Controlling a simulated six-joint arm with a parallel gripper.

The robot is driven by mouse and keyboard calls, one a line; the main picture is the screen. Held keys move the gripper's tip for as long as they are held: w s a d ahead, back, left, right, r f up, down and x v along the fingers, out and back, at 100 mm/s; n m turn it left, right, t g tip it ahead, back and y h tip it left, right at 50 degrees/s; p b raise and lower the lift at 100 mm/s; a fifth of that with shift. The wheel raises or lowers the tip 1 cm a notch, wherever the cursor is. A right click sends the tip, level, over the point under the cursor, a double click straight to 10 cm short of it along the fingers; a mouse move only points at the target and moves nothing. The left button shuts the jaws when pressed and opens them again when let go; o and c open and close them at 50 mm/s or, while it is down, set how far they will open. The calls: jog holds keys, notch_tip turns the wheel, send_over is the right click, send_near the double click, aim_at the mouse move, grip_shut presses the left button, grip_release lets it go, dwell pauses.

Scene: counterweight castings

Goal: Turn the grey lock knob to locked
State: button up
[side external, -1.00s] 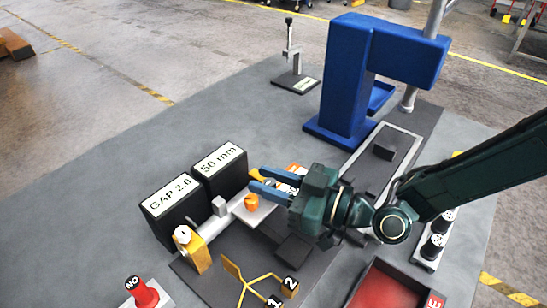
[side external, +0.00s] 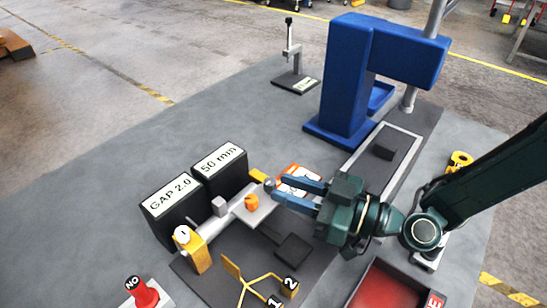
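A small dark grey round knob (side external: 269,185) shows at the right end of the light grey bar fixture, just left of my fingertips. I take it for the lock knob; its pointer and any lock marking are too small to read. My gripper (side external: 278,190) reaches in from the right with two blue fingers. A gap shows between the fingers, and they look open with nothing between them. The tips are close to the knob; I cannot tell whether they touch it. An orange knob (side external: 251,201) stands on the bar (side external: 240,214), left of the fingertips.
Black blocks labelled GAP 2.0 (side external: 172,208) and 5.0 mm (side external: 220,170) stand behind the bar. A yellow post with a white dial (side external: 190,249) is at its left end. A yellow wire bracket (side external: 258,284), red tray (side external: 385,291) and blue press (side external: 345,85) surround the area.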

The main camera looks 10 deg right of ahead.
notch_tip(320, 180, up, 7)
jog(key=shift+s+d, duration=0.2)
jog(key=shift+d, duration=0.15)
dwell(0.5)
jog(key=shift+d+r, duration=0.1)
jog(key=s+d+r+m+g+h, duration=0.1)
jog(key=s+d+r+h, duration=0.2)
jog(key=d, duration=0.9)
jog(key=s+d+r+m+h, duration=0.2)
jog(key=d+r+h, duration=0.25)
jog(key=d, duration=0.65)
jog(key=s+d+f+m+g+h, duration=0.2)
jog(key=s+d+m+h, duration=0.6)
jog(key=s+d, duration=0.8)
jog(key=d, duration=0.3)
jog(key=shift+s+f+m+g, duration=0.2)
jog(key=shift+s+m+g, duration=0.1)
jog(key=shift+m, duration=0.1)
